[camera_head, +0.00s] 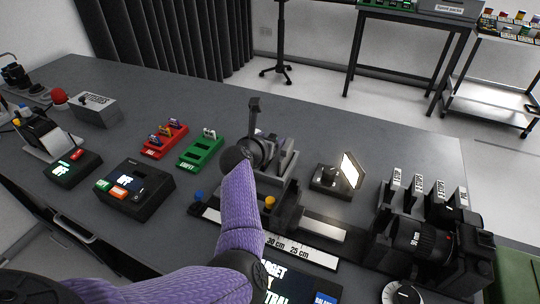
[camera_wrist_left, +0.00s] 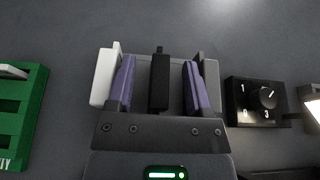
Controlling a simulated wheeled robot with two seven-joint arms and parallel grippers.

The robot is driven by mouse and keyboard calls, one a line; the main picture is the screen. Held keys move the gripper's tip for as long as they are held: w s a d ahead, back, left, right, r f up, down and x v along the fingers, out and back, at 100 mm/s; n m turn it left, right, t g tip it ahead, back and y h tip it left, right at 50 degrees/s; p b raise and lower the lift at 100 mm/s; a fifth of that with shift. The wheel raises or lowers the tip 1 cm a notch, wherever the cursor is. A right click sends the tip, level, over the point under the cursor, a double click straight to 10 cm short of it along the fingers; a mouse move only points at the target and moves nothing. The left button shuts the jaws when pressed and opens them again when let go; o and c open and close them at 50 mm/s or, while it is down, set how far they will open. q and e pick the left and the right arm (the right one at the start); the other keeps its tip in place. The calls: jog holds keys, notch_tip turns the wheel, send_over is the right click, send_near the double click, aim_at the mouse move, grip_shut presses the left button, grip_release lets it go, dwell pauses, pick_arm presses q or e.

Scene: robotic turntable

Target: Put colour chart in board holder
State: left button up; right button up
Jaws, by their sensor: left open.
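My left gripper (camera_head: 262,148) is open at the back middle of the desk, just in front of a tall thin black post (camera_head: 254,118). In the left wrist view its two purple fingers (camera_wrist_left: 160,85) stand apart. An upright dark piece (camera_wrist_left: 159,80) shows edge-on between them, with gaps on both sides. A pale upright plate (camera_wrist_left: 105,75) stands by the left finger and a grey one (camera_wrist_left: 210,82) by the right. These parts look like a holder, but I cannot tell which is the board holder. No colour chart face is clearly visible. My right gripper is not in view.
A lit lamp panel (camera_head: 350,170) stands right of the gripper. A camera (camera_head: 430,240) with a large lens is at the right. A red tray (camera_head: 165,140) and a green tray (camera_head: 202,152) lie to the left. A ruler strip (camera_head: 290,246) runs along the front.

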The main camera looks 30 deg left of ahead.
pick_arm(q)
grip_shut()
